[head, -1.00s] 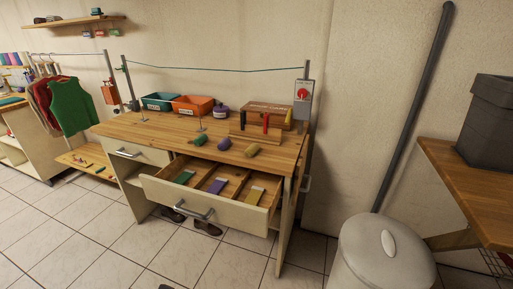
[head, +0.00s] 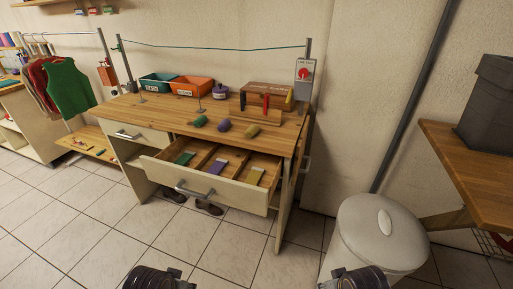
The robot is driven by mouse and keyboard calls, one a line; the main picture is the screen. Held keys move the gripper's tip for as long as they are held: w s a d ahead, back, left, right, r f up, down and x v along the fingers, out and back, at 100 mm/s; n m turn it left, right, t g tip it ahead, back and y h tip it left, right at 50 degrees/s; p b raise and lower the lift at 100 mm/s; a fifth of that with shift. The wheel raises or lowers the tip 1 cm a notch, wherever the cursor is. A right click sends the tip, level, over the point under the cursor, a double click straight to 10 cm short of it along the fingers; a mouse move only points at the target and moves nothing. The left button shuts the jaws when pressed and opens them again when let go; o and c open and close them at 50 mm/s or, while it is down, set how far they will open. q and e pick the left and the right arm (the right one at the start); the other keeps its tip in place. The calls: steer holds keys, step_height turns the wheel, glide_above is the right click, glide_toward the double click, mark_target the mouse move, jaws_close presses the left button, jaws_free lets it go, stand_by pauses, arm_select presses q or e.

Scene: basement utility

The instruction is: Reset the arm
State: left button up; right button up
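My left gripper (head: 158,279) shows only in part at the bottom edge, left of the middle, as a dark ribbed round part with a bracket. My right gripper (head: 355,279) shows in part at the bottom edge, in front of the bin. The fingers of both are hidden or cut off, so I cannot tell whether they are open or shut. Both are low, in front of the workbench (head: 160,118) and apart from it.
The bench's drawer (head: 222,194) stands open, with green, purple and yellow pieces in separate compartments. Green, purple and yellow rolls lie on the top. The tiled floor (head: 80,225) at left is clear.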

arm_select(q)
step_height(320, 180, down, 28)
steer(key=s+a+r+g+p, duration=0.1)
steer(key=s+a+p, duration=0.2)
steer(key=p, duration=0.1)
arm_select(e)
step_height(320, 180, down, 28)
steer(key=s+d+g, duration=0.1)
steer(key=s+d, duration=0.2)
arm_select(q)
steer(key=s+a+f+p, duration=0.1)
steer(key=s+a+f, duration=0.2)
steer(key=s+f, duration=0.5)
steer(key=s+a+f+g+y+p, duration=0.1)
steer(key=s+a+f, duration=0.3)
steer(key=s+f, duration=0.4)
steer(key=s+p, duration=0.1)
steer(key=s, duration=0.3)
steer(key=shift+a+m, duration=0.2)
steer(key=shift+m, duration=0.1)
arm_select(e)
steer(key=s+d+f, duration=0.3)
steer(key=s+f, duration=0.4)
steer(key=s, duration=0.3)
steer(key=s+d+f+g+h, duration=0.1)
steer(key=s+d+f, duration=0.3)
steer(key=s+f, duration=0.4)
steer(key=shift+s+d+n, duration=0.2)
steer(key=shift+s+n, duration=0.1)
steer(key=shift+s, duration=0.75)
